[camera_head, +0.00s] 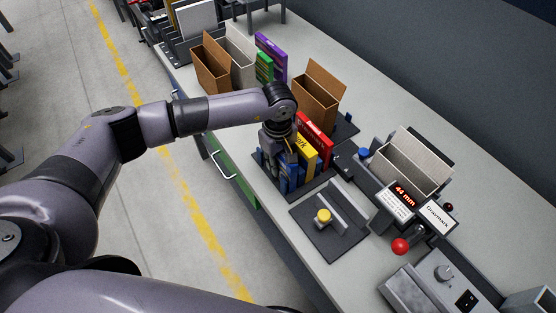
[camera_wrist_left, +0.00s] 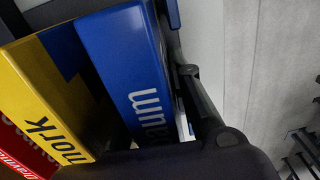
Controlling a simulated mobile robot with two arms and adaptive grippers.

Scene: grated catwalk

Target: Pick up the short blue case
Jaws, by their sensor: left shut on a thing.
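A blue case (camera_wrist_left: 125,65) with white lettering ending in "aum" stands close in front of the left wrist camera. In the head view, blue parts (camera_head: 291,182) show low beside my left gripper (camera_head: 277,160), which reaches down from above and hides most of the case. The left gripper is shut on the blue case; one dark finger (camera_wrist_left: 195,95) lies along its right side in the wrist view. I cannot tell whether the case is clear of the base below. My right gripper is not in view.
A yellow case (camera_head: 304,157) and a red case (camera_head: 317,135) stand close beside the blue one. Brown boxes (camera_head: 316,101), a purple case (camera_head: 271,55) and a green case (camera_head: 264,67) stand farther back.

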